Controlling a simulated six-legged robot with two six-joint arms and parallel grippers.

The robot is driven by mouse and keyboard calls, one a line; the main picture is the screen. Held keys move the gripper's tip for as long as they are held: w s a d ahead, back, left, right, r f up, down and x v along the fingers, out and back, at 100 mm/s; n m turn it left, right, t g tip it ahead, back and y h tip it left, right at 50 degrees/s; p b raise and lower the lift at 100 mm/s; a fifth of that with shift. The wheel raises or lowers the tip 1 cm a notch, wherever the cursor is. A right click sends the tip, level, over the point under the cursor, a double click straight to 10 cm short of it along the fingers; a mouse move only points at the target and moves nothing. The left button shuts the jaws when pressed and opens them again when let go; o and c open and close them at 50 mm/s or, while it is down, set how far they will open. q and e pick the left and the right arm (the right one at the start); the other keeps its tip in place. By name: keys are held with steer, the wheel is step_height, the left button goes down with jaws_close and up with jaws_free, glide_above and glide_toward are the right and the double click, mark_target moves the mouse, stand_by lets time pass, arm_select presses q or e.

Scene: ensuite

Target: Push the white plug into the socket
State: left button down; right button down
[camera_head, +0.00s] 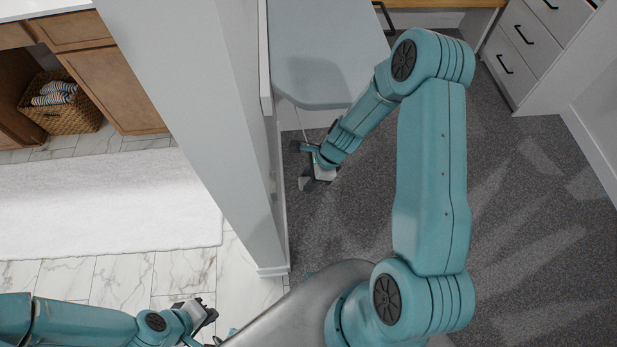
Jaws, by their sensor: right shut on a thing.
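My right gripper (308,172) reaches down beside the end of the partition wall, low over the grey carpet. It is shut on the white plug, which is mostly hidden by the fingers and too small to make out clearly. A thin pale cord (300,122) runs down toward the gripper from under the grey board. My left gripper (205,314) is at the bottom left, over the marble tiles and far from the plug. Its jaw opening cannot be made out.
The partition wall (195,100) separates the tiled bathroom from the carpeted room. A grey ironing-board-like surface (320,50) overhangs just beyond my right gripper. White drawers (530,45) stand at the far right. A white rug (100,205) and wicker basket (62,118) lie left. Carpet at right is clear.

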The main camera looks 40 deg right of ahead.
steer(key=shift+a, duration=0.1)
steer(key=shift+w+a, duration=0.5)
steer(key=shift+a, duration=0.2)
steer(key=shift+p, duration=0.4)
stand_by(0.9)
steer(key=shift+w+a+p, duration=0.35)
steer(key=shift+w+a, duration=0.15)
steer(key=shift+a, duration=0.35)
steer(key=shift+w+a+p, duration=0.3)
steer(key=shift+w+a, duration=0.2)
steer(key=shift+a, duration=0.3)
steer(key=shift+d, duration=0.15)
